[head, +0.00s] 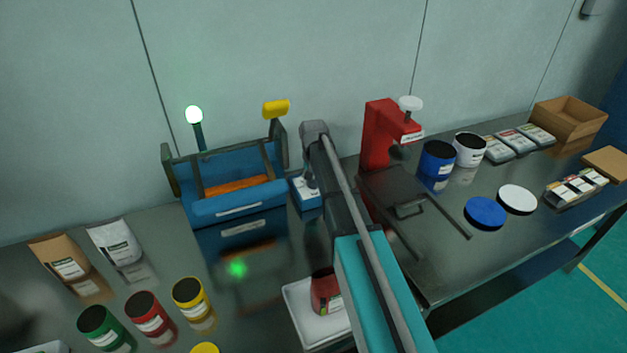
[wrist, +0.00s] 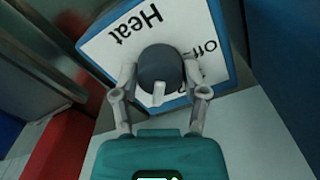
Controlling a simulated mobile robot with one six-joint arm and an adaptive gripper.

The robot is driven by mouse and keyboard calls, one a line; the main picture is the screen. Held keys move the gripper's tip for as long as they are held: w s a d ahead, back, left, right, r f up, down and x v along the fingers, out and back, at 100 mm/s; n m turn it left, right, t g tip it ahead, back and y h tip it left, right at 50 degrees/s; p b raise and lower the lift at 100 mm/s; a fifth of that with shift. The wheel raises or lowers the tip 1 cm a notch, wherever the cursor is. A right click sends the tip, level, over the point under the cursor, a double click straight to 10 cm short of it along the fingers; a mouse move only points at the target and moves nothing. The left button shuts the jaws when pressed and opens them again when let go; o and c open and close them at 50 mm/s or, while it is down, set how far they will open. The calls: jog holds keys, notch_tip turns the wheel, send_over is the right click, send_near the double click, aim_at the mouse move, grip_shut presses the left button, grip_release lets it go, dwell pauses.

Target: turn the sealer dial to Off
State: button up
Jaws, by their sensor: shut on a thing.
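The sealer dial (wrist: 160,62) is a dark round knob with a pale pointer bar on its lower side in the wrist view. It sits on a white plate (wrist: 112,48) with a blue rim. "Heat" reads upside down at the plate's upper left and "Off" at the right; other lettering is partly covered by the right finger. My gripper (wrist: 160,80) is shut on the dial, one finger on each side. In the head view, the dial's blue box (head: 309,199) stands on the bench, partly hidden by my arm, and the dial itself is hard to make out.
Left of the dial box is a blue machine (head: 237,205) with an orange strip and a lit green lamp (head: 194,115). A red press (head: 377,135) stands to the right. A white tray (head: 297,300) with a red jar lies under my arm. Several jars stand at front left.

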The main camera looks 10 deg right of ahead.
jog(key=n, duration=0.5)
jog(key=shift+n, duration=0.4)
jog(key=n, duration=1.1)
jog(key=shift+n, duration=0.4)
jog(key=n, duration=0.5)
jog(key=shift+n, duration=0.4)
jog(key=o, duration=1.2)
jog(key=shift+c, duration=0.2)
